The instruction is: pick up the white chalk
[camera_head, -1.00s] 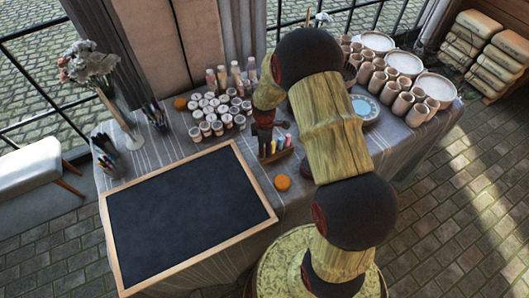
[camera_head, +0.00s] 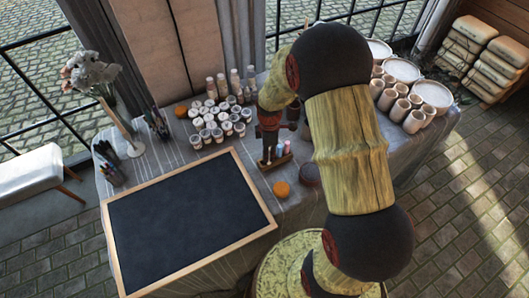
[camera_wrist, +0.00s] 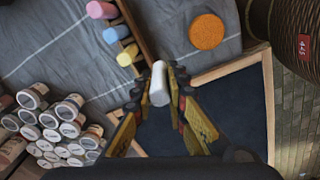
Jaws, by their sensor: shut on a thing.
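The white chalk (camera_wrist: 159,84) is between the fingertips of my gripper (camera_wrist: 165,90) in the wrist view, and the gripper is shut on it. Pink (camera_wrist: 100,9), blue (camera_wrist: 115,34) and yellow (camera_wrist: 128,54) chalks lie in a row by the wooden chalk holder (camera_wrist: 133,28). The white chalk is at the end of that row, past the yellow one. In the head view my gripper (camera_head: 269,140) is over the holder (camera_head: 283,163) and hides part of it. Whether the white chalk is clear of the holder, I cannot tell.
A round orange thing (camera_head: 281,189) lies near the holder. The framed blackboard (camera_head: 185,215) fills the table's front left. Several paint jars (camera_head: 213,125) stand behind it. Cups (camera_head: 399,108) and plates (camera_head: 432,91) are at the right. A vase of flowers (camera_head: 125,125) stands at the left.

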